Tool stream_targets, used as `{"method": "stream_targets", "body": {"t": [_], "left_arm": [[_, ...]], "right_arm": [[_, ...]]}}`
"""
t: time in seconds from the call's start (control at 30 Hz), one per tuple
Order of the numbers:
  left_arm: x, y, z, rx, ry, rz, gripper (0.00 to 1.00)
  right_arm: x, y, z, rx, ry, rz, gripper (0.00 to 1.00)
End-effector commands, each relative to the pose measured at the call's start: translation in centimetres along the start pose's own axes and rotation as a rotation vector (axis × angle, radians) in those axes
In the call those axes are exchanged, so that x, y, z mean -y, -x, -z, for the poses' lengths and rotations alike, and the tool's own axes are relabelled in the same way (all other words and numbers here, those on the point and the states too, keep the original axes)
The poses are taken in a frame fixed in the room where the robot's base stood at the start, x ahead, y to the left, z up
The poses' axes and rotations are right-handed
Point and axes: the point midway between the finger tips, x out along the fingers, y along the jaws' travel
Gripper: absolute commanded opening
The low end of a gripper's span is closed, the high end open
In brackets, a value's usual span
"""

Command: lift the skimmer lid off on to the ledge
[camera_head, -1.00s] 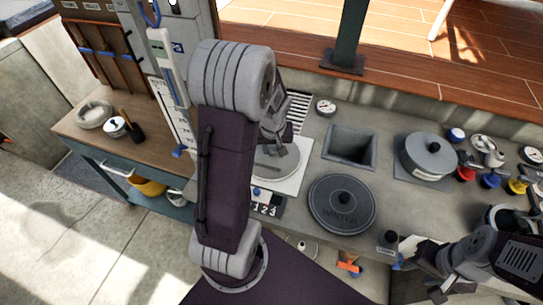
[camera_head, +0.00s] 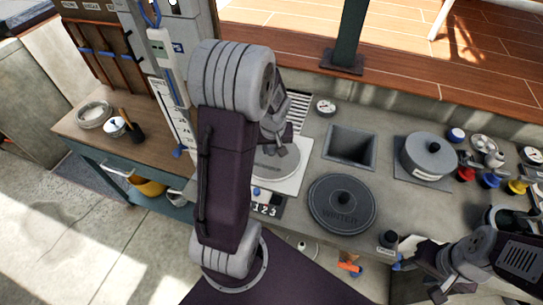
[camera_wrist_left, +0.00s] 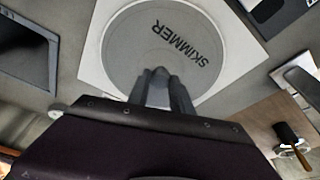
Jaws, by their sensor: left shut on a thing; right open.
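The skimmer lid (camera_wrist_left: 205,40) is a round grey disc marked SKIMMER, lying within a white square frame (camera_wrist_left: 95,70) in the left wrist view. In the head view the lid (camera_head: 272,168) is partly hidden by my left arm. My left gripper (camera_head: 279,150) is over the lid, shut on its handle, which the fingers (camera_wrist_left: 160,78) mostly hide. I cannot tell any gap between lid and frame. My right gripper (camera_head: 437,285) is open and empty at the lower right, away from the lid.
A dark WINTER lid (camera_head: 342,220) lies on the grey counter (camera_head: 325,265). A square open well (camera_head: 350,147) and a grey lidded pot (camera_head: 428,165) are nearby. Several coloured knobs crowd the right. A wooden side bench (camera_head: 100,140) stands left.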

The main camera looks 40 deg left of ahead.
Motion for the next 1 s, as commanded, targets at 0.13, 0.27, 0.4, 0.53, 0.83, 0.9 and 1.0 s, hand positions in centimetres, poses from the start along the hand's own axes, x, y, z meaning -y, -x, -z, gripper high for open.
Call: {"method": "stream_targets", "body": {"t": [0.13, 0.27, 0.4, 0.53, 0.83, 0.9, 1.0], "left_arm": [[0.0, -0.1, -0.1, 0.003, -0.001, 0.001, 0.00], [0.0, -0.1, -0.1, 0.003, -0.001, 0.001, 0.00], [0.0, -0.1, -0.1, 0.003, -0.001, 0.001, 0.00], [0.0, 0.0, -0.1, 0.002, -0.001, 0.001, 0.00], [0.0, 3.6, 1.1, -0.005, 0.001, -0.001, 0.00], [-1.0, 4.5, 1.2, -0.003, -0.005, -0.002, 0.00], [-3.4, 5.9, 1.1, -0.004, -0.009, -0.003, 0.00]], "right_arm": [[0.0, 0.0, 0.0, 0.000, 0.000, 0.000, 0.41], [0.0, 0.0, 0.0, 0.000, 0.000, 0.000, 0.41], [0.0, 0.0, 0.0, 0.000, 0.000, 0.000, 0.41], [0.0, 0.0, 0.0, 0.000, 0.000, 0.000, 0.41], [0.0, 0.7, 0.1, 0.000, 0.000, 0.000, 0.41], [0.0, 0.6, 0.1, 0.000, 0.000, 0.000, 0.41], [0.0, 0.5, 0.1, 0.000, 0.000, 0.000, 0.41]]}}
